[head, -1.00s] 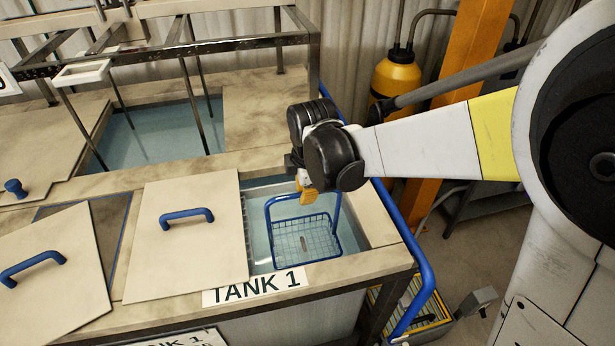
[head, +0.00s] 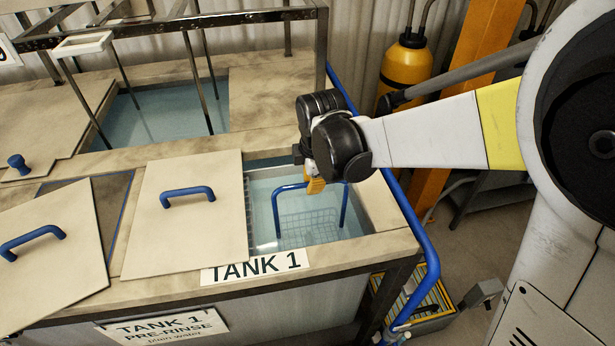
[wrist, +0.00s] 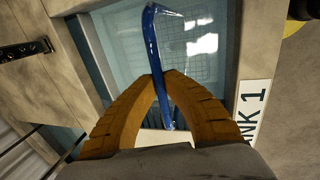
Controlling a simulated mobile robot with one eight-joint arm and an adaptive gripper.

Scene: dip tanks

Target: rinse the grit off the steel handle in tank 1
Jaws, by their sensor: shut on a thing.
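My gripper (head: 315,186) is shut on the blue hoop handle of a wire basket (head: 308,224), above the open part of tank 1 (head: 375,245). In the wrist view my orange fingers (wrist: 160,78) close on the blue hoop (wrist: 152,40). The basket's mesh shows pale and blurred under the clear water, with the upper hoop above the surface. I cannot make out the steel handle in the basket now; water and glare cover that area.
A loose lid with a blue handle (head: 185,235) covers the left part of the tank. A blue rail (head: 425,255) runs along the right side. A steel frame (head: 180,43) stands over another tank behind. A yellow-edged tray (head: 440,310) sits low at the right.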

